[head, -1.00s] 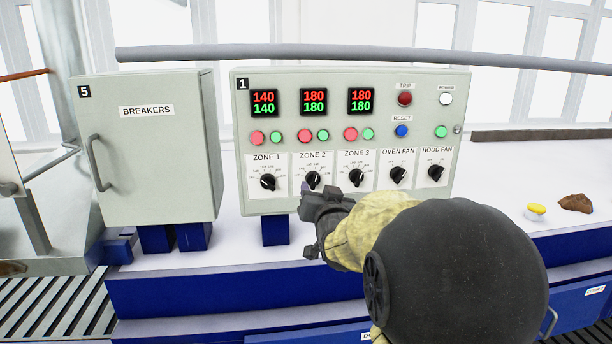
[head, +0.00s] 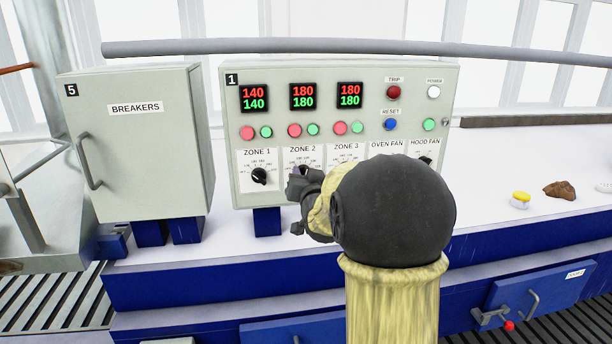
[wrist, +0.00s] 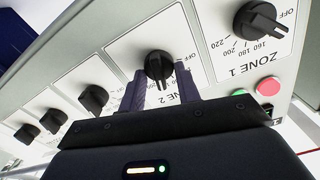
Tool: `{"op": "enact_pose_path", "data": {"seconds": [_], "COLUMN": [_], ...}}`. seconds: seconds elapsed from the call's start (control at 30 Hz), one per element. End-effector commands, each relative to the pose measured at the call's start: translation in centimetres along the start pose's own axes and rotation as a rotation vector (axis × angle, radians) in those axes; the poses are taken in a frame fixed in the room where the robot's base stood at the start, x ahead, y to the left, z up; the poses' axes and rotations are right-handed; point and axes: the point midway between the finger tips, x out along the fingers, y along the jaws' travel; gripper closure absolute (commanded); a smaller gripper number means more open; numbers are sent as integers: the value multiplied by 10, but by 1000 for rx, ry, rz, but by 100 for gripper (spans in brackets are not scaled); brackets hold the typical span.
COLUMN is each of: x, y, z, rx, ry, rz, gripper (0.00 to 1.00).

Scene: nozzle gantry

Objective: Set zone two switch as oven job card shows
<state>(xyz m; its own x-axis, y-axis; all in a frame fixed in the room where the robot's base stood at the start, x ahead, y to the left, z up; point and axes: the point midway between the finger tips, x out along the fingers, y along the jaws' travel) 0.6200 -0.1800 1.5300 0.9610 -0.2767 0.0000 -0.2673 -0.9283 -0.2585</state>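The zone two switch (wrist: 158,65) is a black rotary knob on a white dial plate; my gripper mostly covers it in the head view. My gripper (wrist: 163,85) is at this knob in the wrist view, one finger on either side. The fingers look apart, with a small gap beside the knob; contact cannot be made out. In the head view my gripper (head: 299,185) is in front of the panel's ZONE 2 plate. The zone two display (head: 303,96) reads 180 in red over 180 in green. No oven job card shows.
The zone one knob (wrist: 258,20) and zone three knob (wrist: 93,99) flank it closely. The control panel (head: 226,150) also carries buttons, lamps and fan knobs. A breaker cabinet (head: 140,160) stands left. A yellow-topped item (head: 520,199) and a brown lump (head: 559,190) lie right.

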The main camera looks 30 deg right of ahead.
Motion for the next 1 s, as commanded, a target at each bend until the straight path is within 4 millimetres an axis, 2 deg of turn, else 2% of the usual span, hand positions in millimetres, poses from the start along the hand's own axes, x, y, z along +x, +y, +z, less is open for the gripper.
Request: {"op": "enact_pose_path", "data": {"seconds": [0.03, 0.07, 0.1, 0.47, 1.0], "x": [0, 0, 0, 0, 0], "y": [0, 0, 0, 1, 3], "z": [0, 0, 0, 3, 4], "rx": [0, 0, 0, 52, 385], "ry": [0, 0, 0, 1, 2], "rz": [0, 0, 0, -1, -1], "gripper": [83, 89, 90, 90, 90]}}
